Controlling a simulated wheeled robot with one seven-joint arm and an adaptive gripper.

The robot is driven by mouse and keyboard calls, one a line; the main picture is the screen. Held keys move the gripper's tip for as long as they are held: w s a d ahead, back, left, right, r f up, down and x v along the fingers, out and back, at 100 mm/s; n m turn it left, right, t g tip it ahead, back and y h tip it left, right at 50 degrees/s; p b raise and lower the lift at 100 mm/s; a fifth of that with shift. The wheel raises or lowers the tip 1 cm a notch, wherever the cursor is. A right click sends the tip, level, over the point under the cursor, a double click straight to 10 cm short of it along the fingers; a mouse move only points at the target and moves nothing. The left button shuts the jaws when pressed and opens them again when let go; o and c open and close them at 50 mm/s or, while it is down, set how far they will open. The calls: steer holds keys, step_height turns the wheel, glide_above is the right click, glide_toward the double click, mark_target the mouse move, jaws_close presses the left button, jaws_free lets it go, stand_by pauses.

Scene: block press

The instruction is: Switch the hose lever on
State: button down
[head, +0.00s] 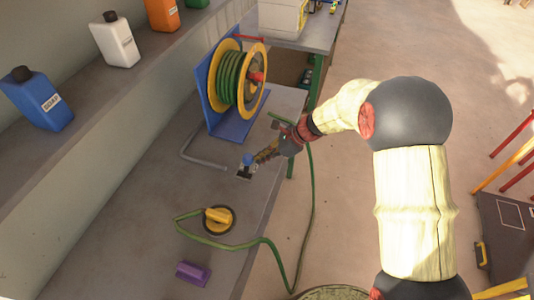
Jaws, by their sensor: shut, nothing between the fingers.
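A small blue-knobbed lever (248,159) stands on a dark and pale plate on the workbench, in front of the hose reel. My gripper (257,158) is shut and empty, with its tip right beside the blue knob on its right. I cannot tell whether they touch. The lever's exact tilt is too small to tell. The hose reel (258,62) has yellow rims, a coiled green hose (231,78) and a blue stand (237,129). A grey pipe (190,146) bends across the bench near the lever.
A yellow-handled piece (217,216) sits on a dark round base, with green hose running from it over the bench edge. A purple block (193,272) lies nearer. Blue (39,98), white (116,40) and orange (162,14) bottles stand on a left ledge.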

mark_target(248, 155)
steer(key=a+r+h+p, duration=0.1)
steer(key=p, duration=0.2)
steer(key=w+a+r+p, duration=0.1)
steer(key=p, duration=0.2)
steer(key=shift+a+g+h, duration=0.3)
steer(key=shift+a+h, duration=0.05)
steer(key=shift+h, duration=0.05)
steer(key=a+p, duration=0.1)
steer(key=p, duration=0.1)
steer(key=h+p, duration=0.1)
steer(key=p, duration=0.1)
steer(key=shift+w+a+g, duration=0.3)
steer(key=shift+a, duration=0.1)
steer(key=shift+w+a+p, duration=0.3)
steer(key=shift+a+p, duration=0.5)
steer(key=shift+p, duration=0.2)
steer(key=shift+w+a+f+p, duration=0.1)
steer(key=shift+w+a+p, duration=0.2)
steer(key=shift+a, duration=0.35)
steer(key=shift+w+a+f+p, duration=0.1)
steer(key=shift+w+a+p, duration=0.15)
steer(key=shift+a, duration=0.4)
